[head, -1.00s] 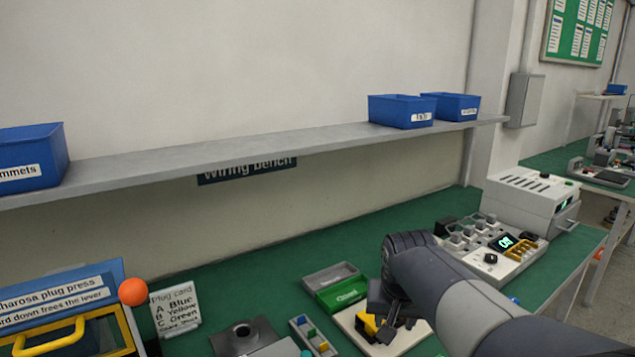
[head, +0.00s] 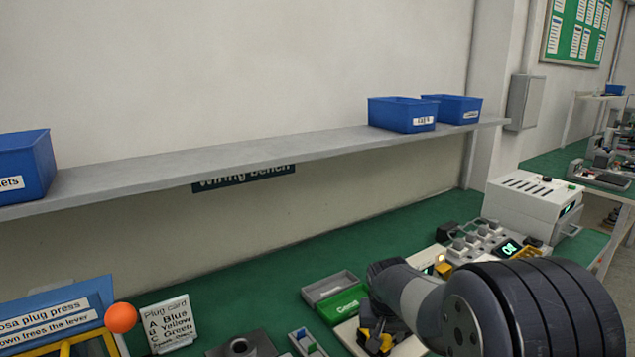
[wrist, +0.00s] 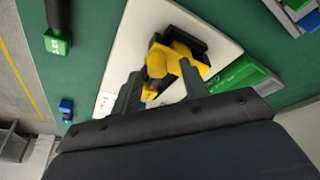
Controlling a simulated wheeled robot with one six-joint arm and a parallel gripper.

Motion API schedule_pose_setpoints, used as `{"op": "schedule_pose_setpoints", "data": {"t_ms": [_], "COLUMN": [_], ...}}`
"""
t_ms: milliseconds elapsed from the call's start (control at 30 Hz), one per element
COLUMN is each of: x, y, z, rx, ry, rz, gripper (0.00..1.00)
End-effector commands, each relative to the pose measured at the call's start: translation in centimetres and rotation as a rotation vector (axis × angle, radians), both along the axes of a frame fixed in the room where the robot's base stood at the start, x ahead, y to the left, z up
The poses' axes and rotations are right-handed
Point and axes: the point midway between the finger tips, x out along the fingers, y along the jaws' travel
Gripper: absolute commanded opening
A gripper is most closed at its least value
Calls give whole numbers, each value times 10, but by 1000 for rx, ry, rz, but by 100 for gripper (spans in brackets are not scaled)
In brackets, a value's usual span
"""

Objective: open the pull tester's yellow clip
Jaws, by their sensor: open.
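The yellow clip (wrist: 160,62) sits with a black block on a pale base plate (wrist: 135,38) in the wrist view. In the head view the clip (head: 386,342) shows only as small yellow parts, mostly hidden behind my arm and gripper. My gripper (wrist: 160,82) is open, with its two dark fingers reaching toward the clip, one on each side of its near yellow part. I cannot tell whether either finger touches it.
Grey and green trays (head: 338,292) stand just behind the base plate. A control panel (head: 490,243) with knobs and a green display lies to the right. A small tray of coloured pieces (head: 307,343) and a plug card (head: 168,322) are to the left.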

Motion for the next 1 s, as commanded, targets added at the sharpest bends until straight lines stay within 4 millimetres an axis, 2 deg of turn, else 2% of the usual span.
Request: {"op": "schedule_pose_setpoints", "data": {"t_ms": [33, 1000], "x": [1, 19], "y": [2, 13], "z": [7, 32], "rx": [-13, -279], "ry": [20, 415], "rz": [3, 1], "gripper": [42, 42]}}
